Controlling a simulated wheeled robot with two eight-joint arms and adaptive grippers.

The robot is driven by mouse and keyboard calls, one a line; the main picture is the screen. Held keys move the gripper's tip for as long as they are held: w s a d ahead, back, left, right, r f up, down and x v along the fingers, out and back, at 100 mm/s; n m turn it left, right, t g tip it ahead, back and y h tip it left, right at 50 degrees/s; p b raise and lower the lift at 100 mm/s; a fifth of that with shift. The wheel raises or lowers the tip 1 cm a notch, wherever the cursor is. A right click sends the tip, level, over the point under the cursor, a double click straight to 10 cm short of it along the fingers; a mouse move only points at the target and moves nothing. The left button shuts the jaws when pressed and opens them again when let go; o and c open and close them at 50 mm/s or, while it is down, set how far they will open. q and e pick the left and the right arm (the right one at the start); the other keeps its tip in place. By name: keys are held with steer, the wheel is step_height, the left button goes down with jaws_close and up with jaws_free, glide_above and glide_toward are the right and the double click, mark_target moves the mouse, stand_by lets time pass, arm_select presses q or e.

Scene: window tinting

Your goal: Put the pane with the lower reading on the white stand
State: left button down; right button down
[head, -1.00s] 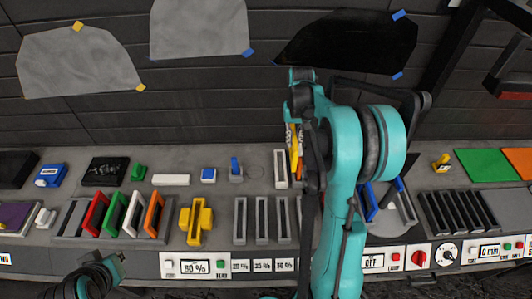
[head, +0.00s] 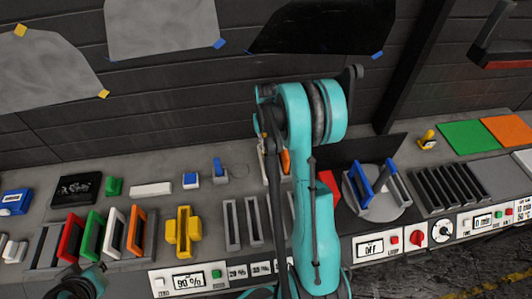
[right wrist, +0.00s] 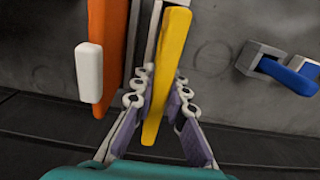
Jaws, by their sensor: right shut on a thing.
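My right gripper (right wrist: 163,100) is shut on a yellow pane-like piece (right wrist: 168,65), seen nearly edge-on in the right wrist view. In the head view my right arm hides most of this gripper. A narrow whitish upright (right wrist: 144,35) stands close behind the yellow piece; I cannot tell whether they touch. In the head view a pale slotted stand (head: 262,160) shows partly beside my arm. An orange piece (right wrist: 107,50) with a white block is to the left. A yellow meter (head: 183,232) stands behind a display (head: 188,281) reading 90 %. My left gripper (head: 90,277) is low at the left, fingers unclear.
A rack (head: 45,248) holds red, green, white and orange frames. A round turntable (head: 385,207) carries blue-edged pieces. A black slotted rack (head: 455,188) stands right of it. A blue piece on a grey base (right wrist: 285,72) is near my right gripper.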

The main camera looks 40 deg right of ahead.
step_height(320, 180, down, 3)
steer(key=shift+f, duration=0.2)
steer(key=shift+s+f+b, duration=0.1)
steer(key=shift+f+b, duration=0.05)
steer(key=shift+b, duration=0.2)
steer(key=c, duration=1.5)
jaws_free()
steer(key=shift+c, duration=0.2)
